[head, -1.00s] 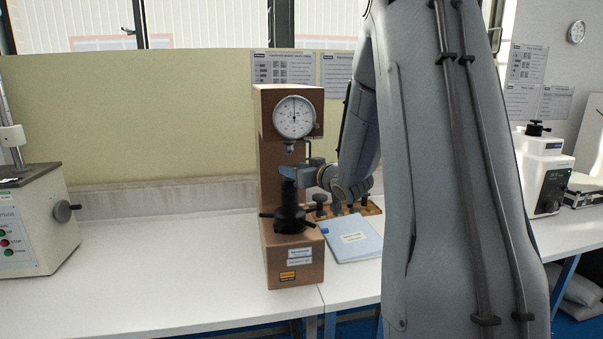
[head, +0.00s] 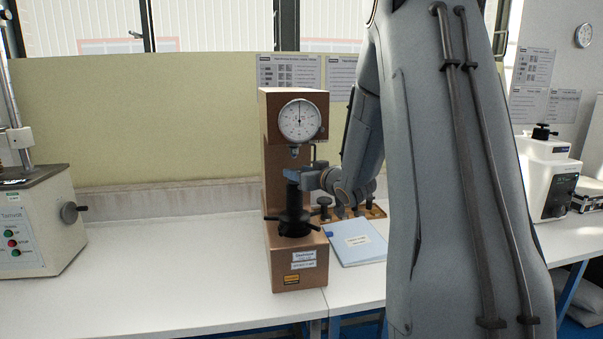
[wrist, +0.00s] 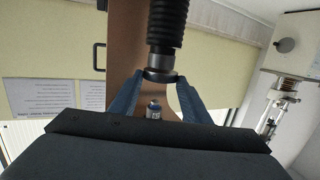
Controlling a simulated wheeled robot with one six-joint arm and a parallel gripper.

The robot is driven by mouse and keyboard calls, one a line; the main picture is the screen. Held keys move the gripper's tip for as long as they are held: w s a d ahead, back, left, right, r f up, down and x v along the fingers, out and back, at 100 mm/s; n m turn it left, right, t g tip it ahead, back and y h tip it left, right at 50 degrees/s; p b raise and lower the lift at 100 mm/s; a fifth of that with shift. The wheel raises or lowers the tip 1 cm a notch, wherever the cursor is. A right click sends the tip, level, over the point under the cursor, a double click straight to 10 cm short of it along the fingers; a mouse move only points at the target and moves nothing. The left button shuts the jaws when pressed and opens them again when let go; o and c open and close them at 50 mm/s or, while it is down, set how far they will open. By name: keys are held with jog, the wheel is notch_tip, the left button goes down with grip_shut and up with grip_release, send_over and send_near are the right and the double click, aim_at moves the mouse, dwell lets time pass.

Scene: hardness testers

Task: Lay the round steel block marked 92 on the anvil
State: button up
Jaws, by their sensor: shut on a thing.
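A brown hardness tester (head: 279,190) stands on the white bench, its round dial (head: 300,120) facing me. Its black screw column (head: 292,208) rises below the indenter (head: 294,151). My gripper (head: 292,176) reaches in from the right at the column's top. The wrist view is upside down. There my gripper (wrist: 160,78) has its blue fingers shut on a flat round steel block (wrist: 160,76). The block lies against the grey anvil (wrist: 160,62) on the ribbed column; I cannot tell if they touch. The indenter (wrist: 153,110) shows on the block's other side. No marking is readable.
A blue-white folder (head: 355,241) lies right of the tester, before a wooden stand (head: 373,211) with dark fittings. Other testers stand at the far left (head: 30,225) and far right (head: 545,178). The bench's front left is clear. My arm hides much of the right side.

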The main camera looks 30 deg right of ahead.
jog(key=shift+f, duration=0.15)
jog(key=o, duration=1.5)
jog(key=shift+c, duration=1.3)
jog(key=s+p, duration=0.2)
jog(key=s, duration=0.4)
jog(key=shift+s+d+r, duration=0.2)
jog(key=shift+s, duration=0.2)
